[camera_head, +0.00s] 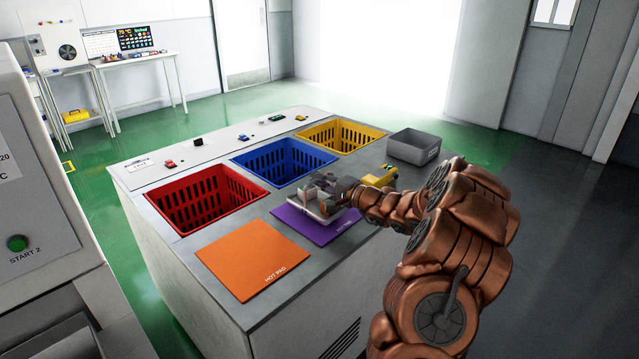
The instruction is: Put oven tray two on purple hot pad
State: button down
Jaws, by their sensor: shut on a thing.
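The purple hot pad (318,231) lies flat on the grey counter (215,293), between the orange pad and the grey bin. A small pale oven tray (308,207) is at the pad's upper part in the picture. My gripper (324,192) is shut on the tray, and my arm reaches in from the right. Whether the tray touches the pad or hangs just above it, I cannot tell. The gripper hides part of the tray and of the pad's far edge. I cannot read a number on the tray.
An orange hot pad (253,263) lies to the left. Red (187,222), blue (283,179) and yellow (342,148) crates are sunk into the counter behind the pads. A grey bin (413,156) and a yellow object (378,181) stand to the right. A machine (40,220) is at left.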

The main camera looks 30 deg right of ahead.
jog(key=shift+f, duration=0.8)
jog(key=shift+f, duration=0.2)
jog(key=c, duration=1.3)
grip_release()
jog(key=shift+r, duration=0.15)
